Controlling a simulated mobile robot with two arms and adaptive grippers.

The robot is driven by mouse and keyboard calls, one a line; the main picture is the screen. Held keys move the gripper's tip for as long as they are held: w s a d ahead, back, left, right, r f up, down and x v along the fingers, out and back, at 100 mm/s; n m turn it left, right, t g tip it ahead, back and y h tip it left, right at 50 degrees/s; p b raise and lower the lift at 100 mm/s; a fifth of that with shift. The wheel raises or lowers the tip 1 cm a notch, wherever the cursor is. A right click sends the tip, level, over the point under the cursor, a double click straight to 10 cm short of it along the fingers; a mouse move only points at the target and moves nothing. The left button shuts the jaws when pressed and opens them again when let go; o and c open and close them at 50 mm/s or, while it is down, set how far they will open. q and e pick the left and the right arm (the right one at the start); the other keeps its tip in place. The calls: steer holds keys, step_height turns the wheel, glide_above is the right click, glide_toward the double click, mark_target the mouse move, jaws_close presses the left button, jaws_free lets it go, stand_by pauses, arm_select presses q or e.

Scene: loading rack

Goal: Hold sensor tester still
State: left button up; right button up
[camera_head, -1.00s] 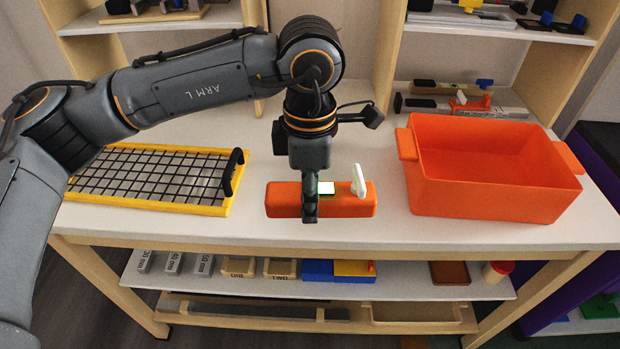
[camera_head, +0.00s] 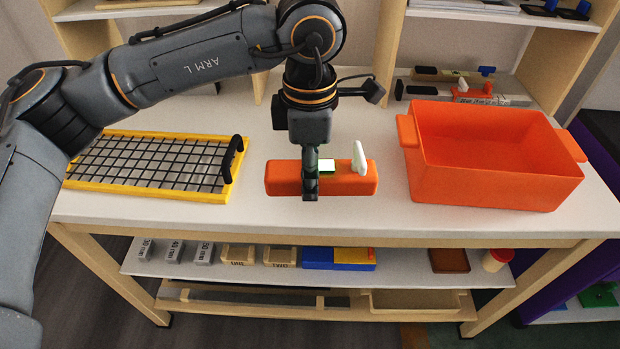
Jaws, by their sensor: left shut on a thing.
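The sensor tester (camera_head: 345,185) is an orange block lying lengthwise on the white bench top, with a lit green-white screen and a pale upright lever or paddle on its right part. My left gripper (camera_head: 310,190) comes down over it from above, left of the screen, and is shut on its body. The fingers hide a strip of the block. My right gripper is not in view.
An empty orange bin (camera_head: 490,190) stands to the right on the bench. A yellow-framed tray with a black grid (camera_head: 150,196) lies to the left. Shelves with tools rise behind, and a lower shelf (camera_head: 200,270) holds several small blocks.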

arm_select(q)
steer(key=w+p, duration=0.1)
steer(key=w, duration=1)
steer(key=shift+a+p, duration=0.15)
steer(key=shift+p, duration=0.25)
steer(key=shift+f, duration=0.15)
steer(key=shift+f+b, duration=2.95)
steer(key=shift+f, duration=1.25)
steer(key=shift+f+b, duration=0.35)
steer(key=shift+f, duration=0.15)
steer(key=shift+f+b, duration=0.35)
steer(key=shift+f, duration=0.15)
steer(key=shift+f+b, duration=0.75)
steer(key=shift+f, duration=0.4)
